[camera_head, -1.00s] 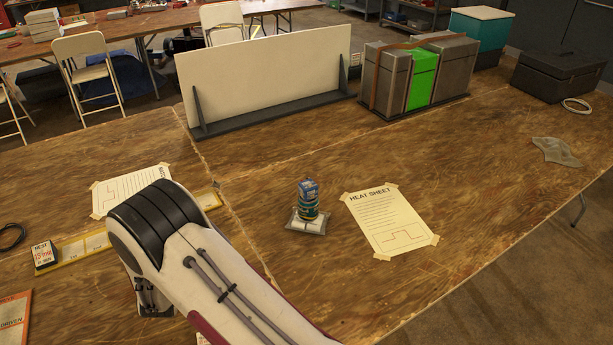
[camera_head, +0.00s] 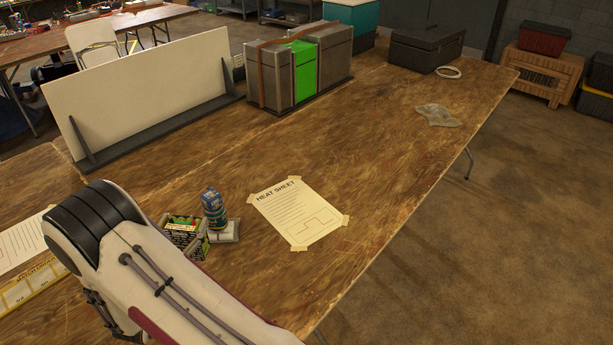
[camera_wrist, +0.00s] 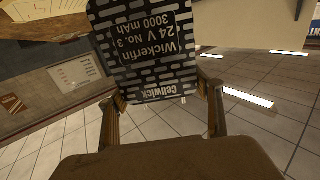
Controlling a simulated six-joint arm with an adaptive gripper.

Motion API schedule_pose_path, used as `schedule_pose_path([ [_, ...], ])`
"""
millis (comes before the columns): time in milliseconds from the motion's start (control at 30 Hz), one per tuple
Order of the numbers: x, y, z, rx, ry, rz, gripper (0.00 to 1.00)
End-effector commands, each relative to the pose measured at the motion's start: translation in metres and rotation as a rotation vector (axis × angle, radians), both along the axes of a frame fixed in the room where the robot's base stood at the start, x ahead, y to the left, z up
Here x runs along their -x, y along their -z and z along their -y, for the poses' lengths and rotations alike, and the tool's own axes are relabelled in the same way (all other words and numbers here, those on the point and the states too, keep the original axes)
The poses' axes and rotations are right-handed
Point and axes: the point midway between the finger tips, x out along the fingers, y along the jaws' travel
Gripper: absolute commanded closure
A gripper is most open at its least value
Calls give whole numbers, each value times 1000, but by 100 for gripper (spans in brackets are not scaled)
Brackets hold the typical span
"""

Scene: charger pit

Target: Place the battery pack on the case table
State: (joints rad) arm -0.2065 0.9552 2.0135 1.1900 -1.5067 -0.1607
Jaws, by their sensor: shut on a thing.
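The battery pack (camera_wrist: 146,48) fills the top middle of the wrist view, a black block with a white brick pattern and "Wickerfin 24 V No. 3" lettering, upside down in that picture. My gripper (camera_wrist: 163,112) is shut on it, a finger at either side. In the head view a small dark patterned box with green and red on top (camera_head: 185,238) shows beside my arm; it looks like the same pack, and my fingers are hidden there. A large worn wooden table (camera_head: 390,150) bears several cases; no label marks it as the case table.
A blue can-like stack (camera_head: 214,210) stands close by on a small grey base. A taped heat sheet (camera_head: 298,212) lies to its right. A white panel (camera_head: 150,92), grey-and-green cases (camera_head: 303,70) and a black case (camera_head: 427,48) stand farther back. The table's middle is bare.

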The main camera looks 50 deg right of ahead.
Motion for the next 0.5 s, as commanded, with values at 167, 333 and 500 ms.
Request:
schedule_pose_path([
  [167, 37, -3, 34, 3, 128, 5, 91],
  [333, 77, -5, 61, 4, 251, 5, 91],
  [500, 120, -9, 80, 4, 375, 4, 91],
])
